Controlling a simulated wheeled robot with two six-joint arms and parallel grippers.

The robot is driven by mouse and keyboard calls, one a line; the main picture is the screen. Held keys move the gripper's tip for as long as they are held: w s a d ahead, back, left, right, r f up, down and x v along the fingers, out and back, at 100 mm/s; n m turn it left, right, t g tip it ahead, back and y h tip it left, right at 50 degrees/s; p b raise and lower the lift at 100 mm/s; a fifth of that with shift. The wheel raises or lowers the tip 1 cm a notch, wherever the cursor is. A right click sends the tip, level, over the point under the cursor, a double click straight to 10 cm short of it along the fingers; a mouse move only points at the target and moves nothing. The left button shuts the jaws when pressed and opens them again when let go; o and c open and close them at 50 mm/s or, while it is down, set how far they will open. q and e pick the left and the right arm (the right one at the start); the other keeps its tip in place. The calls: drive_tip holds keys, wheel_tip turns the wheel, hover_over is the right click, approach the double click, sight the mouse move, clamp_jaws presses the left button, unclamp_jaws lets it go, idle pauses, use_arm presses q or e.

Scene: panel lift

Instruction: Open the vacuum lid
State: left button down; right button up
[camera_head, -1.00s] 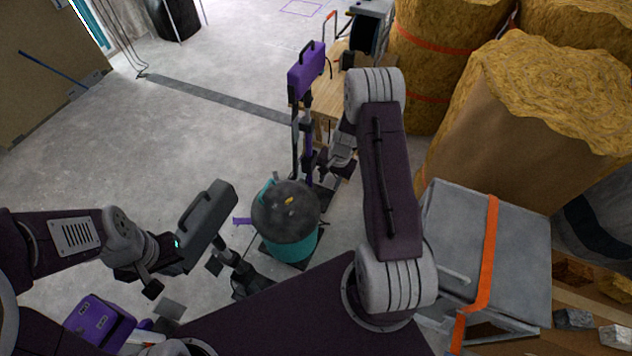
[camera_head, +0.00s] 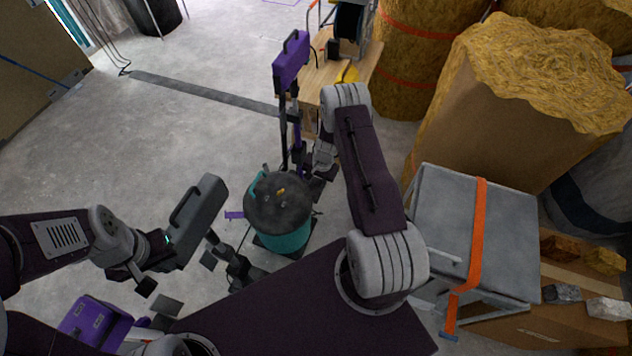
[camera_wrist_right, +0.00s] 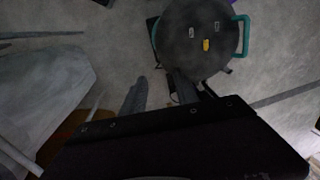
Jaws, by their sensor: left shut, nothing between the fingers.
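The vacuum (camera_head: 286,236) is a teal canister with a round, dark, speckled lid (camera_head: 276,203) on top. The lid looks seated on the canister and has a small yellow mark. In the right wrist view the lid (camera_wrist_right: 197,35) shows from above, with a teal handle (camera_wrist_right: 241,35) at its right. My right gripper (camera_head: 312,178) is just beyond and right of the vacuum. In its wrist view the two fingers (camera_wrist_right: 160,78) are apart with bare floor between them, just below-left of the lid. My left gripper (camera_head: 155,255) is left of the vacuum, shut and empty. Its fingertips are hard to make out.
A purple box on a pole (camera_head: 291,62) rises behind the vacuum. The floor at upper left is mostly clear.

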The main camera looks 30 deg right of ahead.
clamp_jaws()
idle(1.2)
drive_tip(key=shift+o, duration=0.4)
unclamp_jaws()
wheel_tip(320, 180, up, 9)
drive_tip(key=s+d, duration=0.1)
